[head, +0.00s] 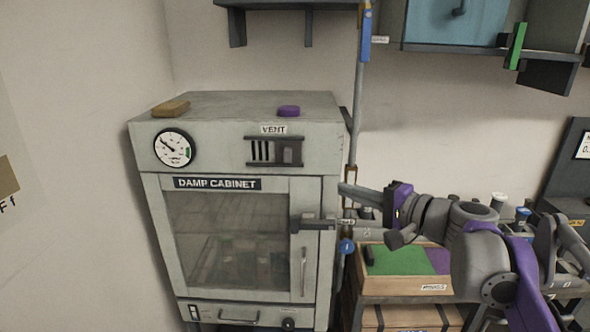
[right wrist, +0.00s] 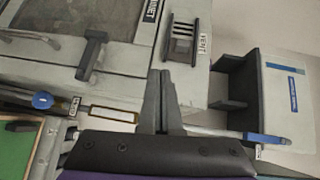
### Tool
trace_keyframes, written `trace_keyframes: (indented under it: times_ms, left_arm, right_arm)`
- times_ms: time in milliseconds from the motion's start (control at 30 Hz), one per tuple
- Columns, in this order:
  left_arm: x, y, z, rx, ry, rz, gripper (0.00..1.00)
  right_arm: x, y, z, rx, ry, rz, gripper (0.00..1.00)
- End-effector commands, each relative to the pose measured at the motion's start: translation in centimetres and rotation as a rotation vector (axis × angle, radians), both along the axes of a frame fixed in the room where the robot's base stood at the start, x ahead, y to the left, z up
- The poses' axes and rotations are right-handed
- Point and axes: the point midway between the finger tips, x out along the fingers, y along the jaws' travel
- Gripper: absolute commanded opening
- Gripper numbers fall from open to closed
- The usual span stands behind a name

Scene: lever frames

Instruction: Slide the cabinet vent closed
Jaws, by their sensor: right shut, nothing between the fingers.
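The damp cabinet (head: 235,130) stands left of centre in the head view. Its vent (head: 274,151) is on the upper front, under a VENT label. Dark slots show at the vent's left, and a grey slider plate (head: 291,152) covers its right part. The vent also shows in the right wrist view (right wrist: 182,40), turned on its side. My right gripper (head: 345,189) is shut and empty, just right of the cabinet's front edge, lower than the vent and apart from it. Its closed fingers show in the right wrist view (right wrist: 160,78). My left gripper is not in view.
The door latch (head: 314,223) sticks out from the cabinet's right side, below my right gripper. A vertical pipe (head: 357,110) runs behind, to the cabinet's right. A yellow-brown block (head: 171,108) and a purple object (head: 288,111) lie on top. A tray (head: 405,287) stands lower right.

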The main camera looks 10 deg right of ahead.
Motion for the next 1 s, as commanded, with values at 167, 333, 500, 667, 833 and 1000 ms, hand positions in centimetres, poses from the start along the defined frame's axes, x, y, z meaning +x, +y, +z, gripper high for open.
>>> trace_keyframes:
  times_ms: [167, 333, 500, 667, 833, 1000]
  left_arm:
    - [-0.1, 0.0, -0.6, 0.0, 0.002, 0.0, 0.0]
    - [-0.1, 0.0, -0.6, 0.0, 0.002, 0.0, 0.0]
    - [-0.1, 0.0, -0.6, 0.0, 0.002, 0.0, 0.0]
    - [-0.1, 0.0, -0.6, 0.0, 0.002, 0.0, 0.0]
    - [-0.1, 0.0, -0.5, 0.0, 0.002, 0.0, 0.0]
    - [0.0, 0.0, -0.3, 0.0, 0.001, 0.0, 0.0]
  right_arm:
    - [1.0, -2.4, 2.4, 0.077, -0.061, -0.043, 0.0]
    - [1.1, -2.7, 2.9, 0.089, -0.071, -0.048, 0.0]
    - [1.1, -2.6, 2.9, 0.088, -0.07, -0.047, 0.0]
    - [1.7, -2.2, 2.9, 0.088, -0.069, -0.044, 0.0]
    - [4.1, -0.8, 2.8, 0.089, -0.068, -0.041, 0.0]
    - [7.3, 1.1, 2.8, 0.088, -0.069, -0.041, 0.0]
